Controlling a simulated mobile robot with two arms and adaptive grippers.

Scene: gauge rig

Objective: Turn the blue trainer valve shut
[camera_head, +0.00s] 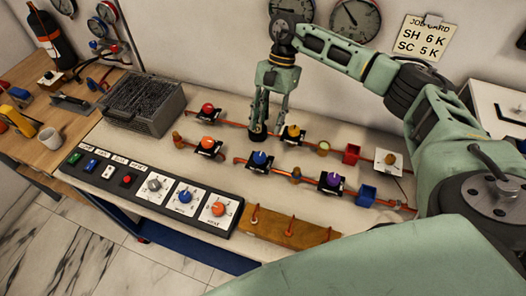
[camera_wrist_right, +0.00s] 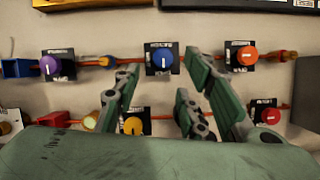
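The blue trainer valve (camera_head: 260,158) is a round blue knob on a small black labelled plate, set in the front copper pipe line on the pale bench top. In the right wrist view the blue valve (camera_wrist_right: 162,60) sits in the gap between my fingers, with its top in plain sight. My right gripper (camera_head: 270,116) points down behind and above the valve in the head view. Its two fingers (camera_wrist_right: 164,75) are spread apart with nothing between them, and I see no contact with the knob. My left gripper is not in view.
Orange (camera_head: 207,144), purple (camera_head: 332,180), yellow (camera_head: 293,132) and red (camera_head: 207,109) valves stand nearby on the pipes. A control panel (camera_head: 125,188) with another blue knob (camera_head: 185,196) lies along the front. A wire basket (camera_head: 145,103) stands at the left.

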